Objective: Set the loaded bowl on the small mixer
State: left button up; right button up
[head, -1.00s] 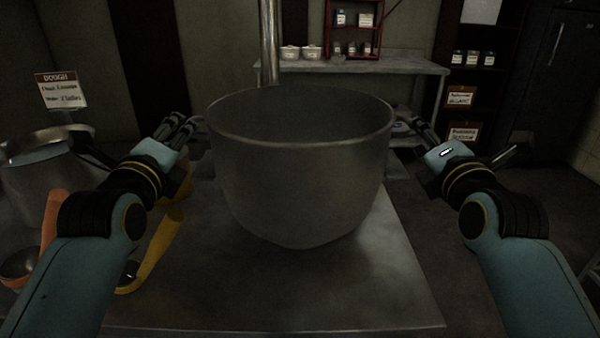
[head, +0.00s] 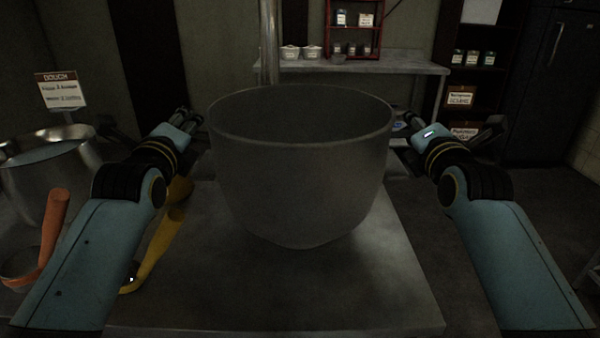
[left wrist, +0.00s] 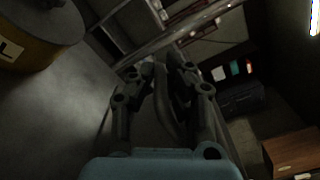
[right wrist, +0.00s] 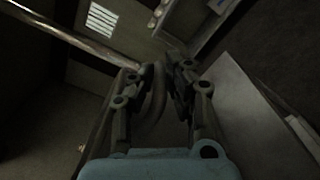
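A large grey metal bowl (head: 300,190) is upright in the middle of the head view, over a flat grey surface (head: 350,300). Its inside looks dark and I cannot make out its load. I cannot tell whether its base touches the surface. My left gripper (head: 194,117) is at its left rim and my right gripper (head: 399,117) at its right rim. In the left wrist view the fingers (left wrist: 163,68) close in on a thin curved part, likely the bowl's handle; the right wrist fingers (right wrist: 160,72) look the same. I cannot clearly identify the small mixer.
A metal pot (head: 45,180) stands at the left, with orange (head: 53,235) and yellow (head: 160,245) tools near it. A dough sign (head: 62,90) is behind. A vertical metal pole (head: 268,45) and a shelf table (head: 350,66) are beyond the bowl. The flat surface in front is clear.

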pick_arm(q)
grip_shut()
pick_arm(e)
grip_shut()
